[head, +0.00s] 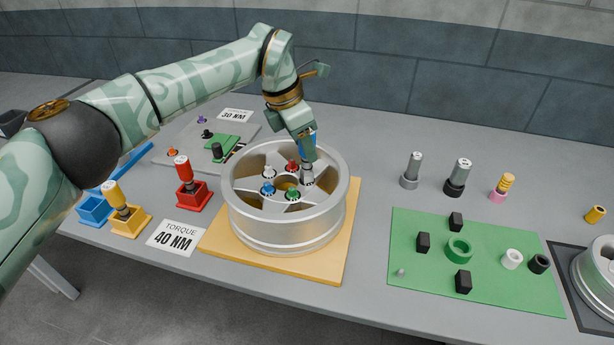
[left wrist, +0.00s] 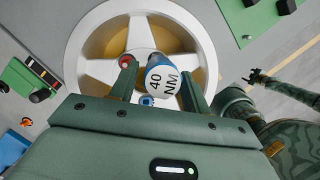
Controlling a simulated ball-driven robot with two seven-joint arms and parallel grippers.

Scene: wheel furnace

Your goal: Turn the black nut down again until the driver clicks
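My left gripper (head: 306,150) is shut on a blue driver (left wrist: 162,80) marked 40 NM. The driver stands upright over the silver wheel (head: 240,222), its metal socket (head: 307,174) down at the right-hand nut place. The black nut is hidden under the socket, so I cannot tell how deep it sits. White (head: 270,173), red (head: 292,166), blue (head: 267,188) and green (head: 292,194) nuts sit around the hub. A slim camouflaged arm at the right of the left wrist view seems to be my right one; its fingers are too small to read.
The wheel rests on a wooden board (head: 340,240). Red (head: 192,196) and yellow (head: 130,222) driver stands and an empty blue stand (head: 94,210) are at the left. A TORQUE 40 NM card (head: 176,238) lies in front. A green mat (head: 420,285) with small parts is at the right.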

